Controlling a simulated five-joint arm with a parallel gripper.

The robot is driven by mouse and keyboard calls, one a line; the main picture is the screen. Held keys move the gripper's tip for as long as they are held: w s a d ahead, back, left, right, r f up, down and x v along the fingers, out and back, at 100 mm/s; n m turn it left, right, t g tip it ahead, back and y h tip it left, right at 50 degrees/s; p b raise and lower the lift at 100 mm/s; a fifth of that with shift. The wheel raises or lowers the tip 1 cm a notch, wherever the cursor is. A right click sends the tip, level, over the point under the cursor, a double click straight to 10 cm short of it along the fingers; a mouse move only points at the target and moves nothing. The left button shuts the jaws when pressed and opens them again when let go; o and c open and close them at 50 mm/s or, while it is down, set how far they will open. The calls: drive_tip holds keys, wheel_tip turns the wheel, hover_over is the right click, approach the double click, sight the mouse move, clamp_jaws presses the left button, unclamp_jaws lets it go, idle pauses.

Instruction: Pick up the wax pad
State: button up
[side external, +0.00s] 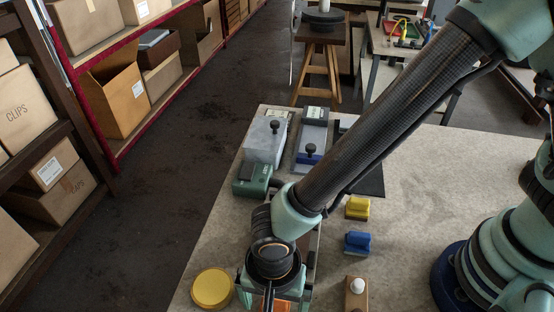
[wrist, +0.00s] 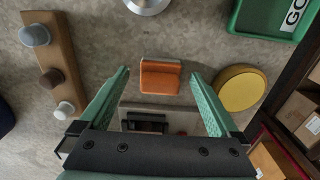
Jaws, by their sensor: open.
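No label shows which thing is the wax pad. An orange block (wrist: 161,80) with a raised back edge lies on the table in the wrist view, between and just ahead of the fingertips of my open gripper (wrist: 160,73). The jaws do not visibly touch it. A round yellow disc (wrist: 242,88) lies right of the right finger; it also shows in the side view (side external: 212,288). In the side view a yellow block (side external: 357,208) and a blue block (side external: 358,243) lie to the right. My gripper (side external: 270,298) is at the bottom there, largely hidden by my wrist.
A wooden strip (wrist: 60,55) with several knobs lies left of my gripper. A green tray (wrist: 240,28) is at the upper right. The right part of the table (side external: 440,175) has bare room.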

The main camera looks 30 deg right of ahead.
sight(274, 302)
drive_tip(key=shift+f, duration=0.2)
drive_tip(key=c, duration=1.5)
drive_tip(key=shift+o, duration=0.2)
drive_tip(key=shift+r, duration=0.1)
wheel_tip(274, 302, up, 20)
